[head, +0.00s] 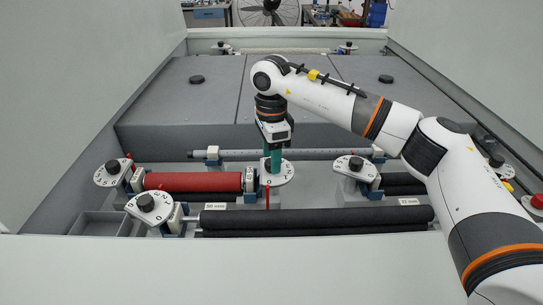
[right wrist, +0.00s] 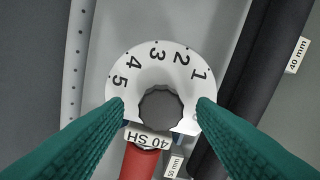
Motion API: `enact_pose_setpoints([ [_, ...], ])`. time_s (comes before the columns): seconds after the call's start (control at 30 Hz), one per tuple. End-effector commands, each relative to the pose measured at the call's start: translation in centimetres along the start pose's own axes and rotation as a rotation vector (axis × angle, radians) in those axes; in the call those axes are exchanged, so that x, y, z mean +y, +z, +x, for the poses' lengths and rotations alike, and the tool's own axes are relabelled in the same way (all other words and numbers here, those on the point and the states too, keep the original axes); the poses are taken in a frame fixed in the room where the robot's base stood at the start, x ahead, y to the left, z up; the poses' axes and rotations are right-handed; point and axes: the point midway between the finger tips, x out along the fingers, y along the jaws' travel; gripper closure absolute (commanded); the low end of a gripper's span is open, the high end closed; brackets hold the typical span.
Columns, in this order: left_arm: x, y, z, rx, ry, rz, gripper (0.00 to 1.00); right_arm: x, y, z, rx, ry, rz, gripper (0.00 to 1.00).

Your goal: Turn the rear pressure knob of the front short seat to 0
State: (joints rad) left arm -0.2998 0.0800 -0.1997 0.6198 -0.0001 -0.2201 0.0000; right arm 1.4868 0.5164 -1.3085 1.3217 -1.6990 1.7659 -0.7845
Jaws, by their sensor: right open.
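A dark round knob (right wrist: 161,106) on a white dial (right wrist: 153,58) marked 1 to 5 lies below my right gripper (head: 272,163). The dial shows in the head view (head: 287,175), partly covered by the gripper. In the right wrist view, my two green fingers are open, one on each side of the knob. Whether they touch it I cannot tell. I see no clear setting mark on the knob; the dial's lower part is hidden by a "40 SH" label block (right wrist: 148,139). A red roller (head: 193,182) lies left of this dial. My left gripper is not in view.
Other knobbed dials stand left (head: 113,173), front left (head: 149,208) and right (head: 355,168). Dark rollers (head: 315,217) lie in front. A thin grey bar (head: 330,154) runs behind. A thin red pin stands just in front of the gripper. Pale walls enclose the bay.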

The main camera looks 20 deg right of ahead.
Motion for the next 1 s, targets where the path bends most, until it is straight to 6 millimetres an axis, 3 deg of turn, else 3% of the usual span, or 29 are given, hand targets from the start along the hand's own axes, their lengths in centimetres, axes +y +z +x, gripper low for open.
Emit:
enact_pose_setpoints([
  [0.5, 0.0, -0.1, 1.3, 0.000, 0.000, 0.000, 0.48, 0.1, 0.0, -9.8, 0.002, 0.005, 0.000, 0.48],
  [0.7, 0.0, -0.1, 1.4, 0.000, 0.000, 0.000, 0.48, 0.0, 0.0, -11.4, 0.001, 0.003, -0.001, 0.48],
  [1.0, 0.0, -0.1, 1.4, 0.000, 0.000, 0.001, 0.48, 0.0, 0.0, -11.5, 0.002, 0.002, -0.001, 0.48],
])
